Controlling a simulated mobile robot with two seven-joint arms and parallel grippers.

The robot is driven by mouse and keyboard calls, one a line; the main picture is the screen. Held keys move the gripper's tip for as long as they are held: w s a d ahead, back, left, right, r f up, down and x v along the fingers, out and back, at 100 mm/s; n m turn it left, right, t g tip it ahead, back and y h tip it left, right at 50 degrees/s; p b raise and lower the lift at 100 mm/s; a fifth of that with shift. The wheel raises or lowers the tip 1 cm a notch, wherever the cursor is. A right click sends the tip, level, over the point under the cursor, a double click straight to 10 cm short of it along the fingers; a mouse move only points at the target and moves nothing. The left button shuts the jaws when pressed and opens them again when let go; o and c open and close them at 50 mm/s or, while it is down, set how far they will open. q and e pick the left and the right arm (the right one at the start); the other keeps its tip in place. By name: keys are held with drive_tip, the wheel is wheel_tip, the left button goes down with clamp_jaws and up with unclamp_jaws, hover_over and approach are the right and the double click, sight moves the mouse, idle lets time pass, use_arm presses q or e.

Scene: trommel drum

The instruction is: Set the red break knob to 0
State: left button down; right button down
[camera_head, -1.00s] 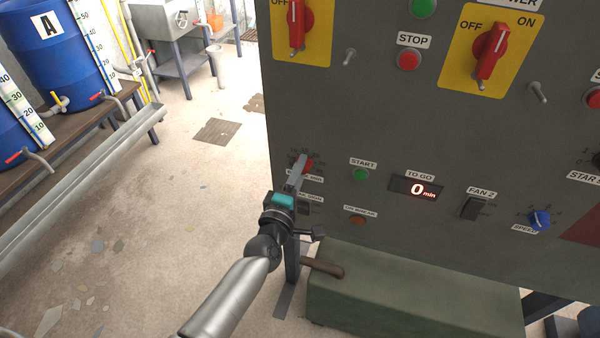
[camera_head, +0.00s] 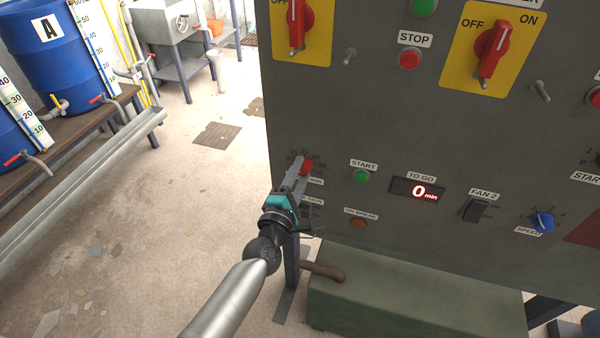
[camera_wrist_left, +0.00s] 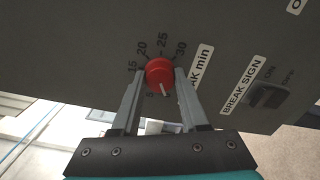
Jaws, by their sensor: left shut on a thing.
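The red break knob (camera_head: 306,167) is at the lower left of the grey control panel. In the left wrist view the round red knob (camera_wrist_left: 159,72) has numbers 15, 20, 25 and 30 around its upper side and a 5 below. Its pale pointer mark points down and slightly right in that view; no 0 is readable there. My left gripper (camera_head: 299,168) is at the knob, its two fingers (camera_wrist_left: 160,78) on either side and shut on it. The fingers partly hide the dial. My right gripper is not in view.
Nearby on the panel are a break sign switch (camera_wrist_left: 268,96), a green start button (camera_head: 362,176), a display (camera_head: 417,189) reading 0 min, and a blue speed knob (camera_head: 542,221). A green box (camera_head: 420,300) stands below. Open floor lies left.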

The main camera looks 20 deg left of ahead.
use_arm(q)
drive_tip(key=shift+c, duration=2.1)
unclamp_jaws()
drive_tip(key=s, duration=1.5)
drive_tip(key=shift+s+a, duration=0.15)
drive_tip(key=shift+a, duration=0.05)
drive_tip(key=shift+f, duration=0.1)
drive_tip(key=s+f+m+g+b, duration=0.1)
drive_tip(key=s+f+m+g, duration=0.3)
drive_tip(key=f, duration=0.6)
drive_tip(key=s+f+m+g+h+b, duration=0.1)
drive_tip(key=s+f+m+g, duration=0.3)
drive_tip(key=f, duration=0.6)
drive_tip(key=s+f+m+g, duration=0.1)
drive_tip(key=s+f+m, duration=0.1)
drive_tip(key=f+m, duration=0.6)
drive_tip(key=s+a+f+m+g+b, duration=0.1)
drive_tip(key=s+a+f+m+g, duration=0.1)
drive_tip(key=s+f, duration=0.6)
drive_tip(key=s+a+f+m+g+y+b, duration=0.1)
drive_tip(key=s+a+f+m+g, duration=0.1)
drive_tip(key=s+f+m+g, duration=0.3)
drive_tip(key=s+f+g, duration=0.1)
drive_tip(key=s+f, duration=0.3)
drive_tip(key=s, duration=0.4)
drive_tip(key=shift+s+m+y, duration=0.3)
drive_tip(key=shift+s, duration=0.05)
